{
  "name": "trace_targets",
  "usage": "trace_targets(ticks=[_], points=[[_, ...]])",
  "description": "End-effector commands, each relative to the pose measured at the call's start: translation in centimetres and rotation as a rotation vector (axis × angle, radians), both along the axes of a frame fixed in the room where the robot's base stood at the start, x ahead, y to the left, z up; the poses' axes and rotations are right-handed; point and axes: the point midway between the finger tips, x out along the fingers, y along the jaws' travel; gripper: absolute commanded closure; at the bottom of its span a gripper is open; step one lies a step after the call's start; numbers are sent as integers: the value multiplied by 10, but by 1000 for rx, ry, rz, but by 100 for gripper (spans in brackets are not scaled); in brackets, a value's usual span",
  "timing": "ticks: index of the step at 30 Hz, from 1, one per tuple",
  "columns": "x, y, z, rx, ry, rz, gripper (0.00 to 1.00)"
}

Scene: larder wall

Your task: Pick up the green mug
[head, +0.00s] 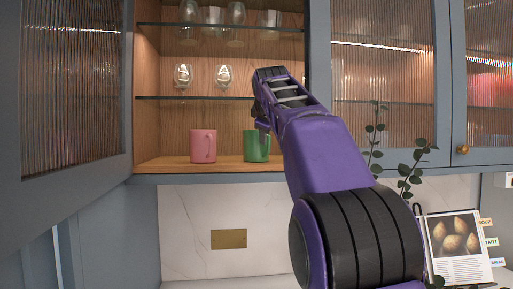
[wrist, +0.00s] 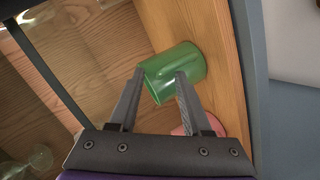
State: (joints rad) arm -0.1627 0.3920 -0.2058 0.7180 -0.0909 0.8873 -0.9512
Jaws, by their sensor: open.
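The green mug (head: 256,147) stands upright on the wooden bottom shelf of the open cabinet, just right of a pink mug. In the wrist view the green mug (wrist: 180,70) lies ahead, partly between the two fingertips. My gripper (wrist: 160,75) is open, with one finger on each side of the mug's near part. I cannot tell whether the fingers touch it. In the head view my gripper (head: 262,132) shows at the mug's right, partly hidden by my purple arm. The mug's right edge is partly covered there.
The pink mug (head: 203,146) stands close to the left; its edge shows below the right finger in the wrist view (wrist: 209,124). Glasses (head: 224,76) stand on the glass shelf above. The open cabinet door (head: 70,110) is at left.

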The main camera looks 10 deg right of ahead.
Motion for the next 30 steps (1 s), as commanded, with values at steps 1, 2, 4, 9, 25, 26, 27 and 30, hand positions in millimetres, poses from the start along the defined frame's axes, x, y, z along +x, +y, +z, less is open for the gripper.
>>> trace_targets(ticks=[1,2,4,9,25,26,27,30], points=[[3,-1,-1,0,0,-1,52],[5,-1,-1,1,0,0,52],[5,-1,-2,1,-1,-1,52],[5,-1,-2,1,-1,0,53],[5,-1,-2,1,-1,0,100],[5,0,-2,1,-1,0,100],[5,0,-2,1,-1,0,100],[5,0,-2,1,-1,0,100]])
